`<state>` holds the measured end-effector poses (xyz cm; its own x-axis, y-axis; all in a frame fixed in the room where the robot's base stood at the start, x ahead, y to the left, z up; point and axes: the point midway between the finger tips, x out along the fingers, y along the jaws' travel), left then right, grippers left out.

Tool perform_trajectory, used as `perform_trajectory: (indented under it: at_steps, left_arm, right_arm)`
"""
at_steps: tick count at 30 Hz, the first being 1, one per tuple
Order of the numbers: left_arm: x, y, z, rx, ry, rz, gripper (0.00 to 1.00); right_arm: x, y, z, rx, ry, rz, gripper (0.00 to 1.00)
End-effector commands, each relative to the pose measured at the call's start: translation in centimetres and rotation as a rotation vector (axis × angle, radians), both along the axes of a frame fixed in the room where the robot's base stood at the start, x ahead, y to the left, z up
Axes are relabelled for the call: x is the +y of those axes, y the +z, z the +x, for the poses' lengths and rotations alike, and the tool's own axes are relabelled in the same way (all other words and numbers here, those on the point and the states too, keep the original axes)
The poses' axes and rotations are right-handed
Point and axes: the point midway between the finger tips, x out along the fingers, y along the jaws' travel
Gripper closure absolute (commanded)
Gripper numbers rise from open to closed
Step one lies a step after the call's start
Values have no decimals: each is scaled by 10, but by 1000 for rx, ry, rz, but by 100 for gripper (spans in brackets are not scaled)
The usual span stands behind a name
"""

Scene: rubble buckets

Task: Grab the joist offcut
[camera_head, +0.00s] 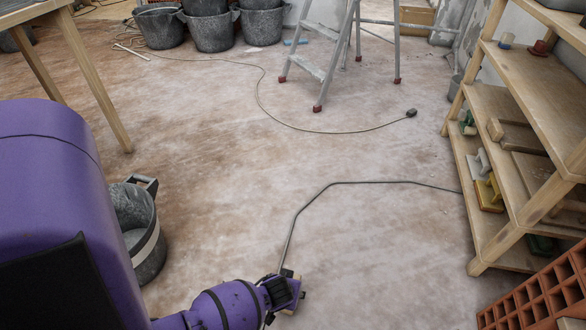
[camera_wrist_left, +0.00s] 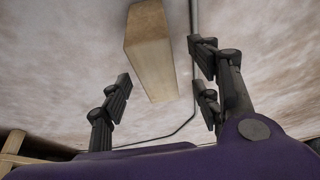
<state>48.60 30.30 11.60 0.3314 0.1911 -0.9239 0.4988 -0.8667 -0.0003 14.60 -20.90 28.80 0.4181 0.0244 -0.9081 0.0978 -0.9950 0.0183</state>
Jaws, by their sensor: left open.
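The joist offcut (camera_wrist_left: 150,55) is a pale wooden block with a squared end, seen in the left wrist view. It lies in front of my left gripper (camera_wrist_left: 163,80), mostly between the lines of its two fingers and reaching out past them to the top edge. The fingers are spread with gaps to the wood; no contact shows. In the head view my left gripper (camera_head: 284,290) is low over the floor at the bottom middle and hides most of the offcut. My right gripper is not in view.
A grey cable (camera_head: 335,183) runs along the floor right up to my left gripper. A bucket (camera_head: 150,245) stands left of it. Wooden shelves (camera_head: 515,75) and red hollow bricks (camera_head: 540,297) are at right. A stepladder (camera_head: 315,68) stands behind; the middle floor is mostly clear.

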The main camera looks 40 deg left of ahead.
Motion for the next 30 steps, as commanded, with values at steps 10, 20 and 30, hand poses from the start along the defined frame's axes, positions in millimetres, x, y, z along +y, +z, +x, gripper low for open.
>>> perform_trajectory:
  at_steps: [10,20,30]
  left_arm:
    - [6,-31,13,0,0,1,43]
    - [13,-68,30,0,0,0,43]
    - [13,-67,30,0,0,-1,43]
  right_arm:
    - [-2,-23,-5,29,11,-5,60]
    - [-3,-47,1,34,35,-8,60]
    - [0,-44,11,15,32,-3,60]
